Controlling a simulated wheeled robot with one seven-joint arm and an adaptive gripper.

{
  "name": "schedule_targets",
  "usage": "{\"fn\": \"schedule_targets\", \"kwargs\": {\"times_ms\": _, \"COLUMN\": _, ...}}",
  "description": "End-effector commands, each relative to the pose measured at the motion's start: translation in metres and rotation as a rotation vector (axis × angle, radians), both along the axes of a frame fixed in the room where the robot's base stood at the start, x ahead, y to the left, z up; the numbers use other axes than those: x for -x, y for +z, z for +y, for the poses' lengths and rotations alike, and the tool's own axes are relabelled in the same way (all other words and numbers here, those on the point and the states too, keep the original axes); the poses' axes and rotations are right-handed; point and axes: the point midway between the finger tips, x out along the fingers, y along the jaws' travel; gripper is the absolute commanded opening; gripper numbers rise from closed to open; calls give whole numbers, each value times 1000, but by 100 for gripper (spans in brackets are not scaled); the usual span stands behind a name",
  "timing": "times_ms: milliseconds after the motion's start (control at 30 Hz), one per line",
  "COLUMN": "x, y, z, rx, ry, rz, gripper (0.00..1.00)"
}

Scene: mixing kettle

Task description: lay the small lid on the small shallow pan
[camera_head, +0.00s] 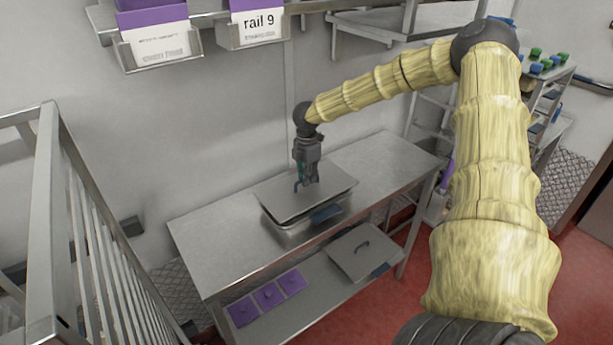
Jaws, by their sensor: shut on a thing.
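My gripper (307,182) points down over the worktable and is shut on the handle of a flat grey metal lid (329,188). The lid covers the pan's opening in this view. I cannot tell whether it touches the rim or hovers just above it.
The steel worktable (215,238) is clear to the left and right of the pan. Another grey lid (350,263) and several purple squares (268,296) lie on the lower shelf. A metal railing (95,220) stands at left. Bins (160,45) hang on a rail above.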

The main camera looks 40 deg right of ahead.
Motion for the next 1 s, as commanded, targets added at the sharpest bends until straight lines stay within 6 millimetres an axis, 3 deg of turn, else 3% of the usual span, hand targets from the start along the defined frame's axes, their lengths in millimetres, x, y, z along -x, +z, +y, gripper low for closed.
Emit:
{"fn": "schedule_targets", "kwargs": {"times_ms": 467, "x": 2, "y": 0, "z": -1, "rx": 0, "ry": -1, "rz": -2, "gripper": 0}}
{"fn": "schedule_targets", "kwargs": {"times_ms": 1000, "x": 1, "y": -13, "z": -1, "rx": 0, "ry": 0, "rz": -2, "gripper": 0}}
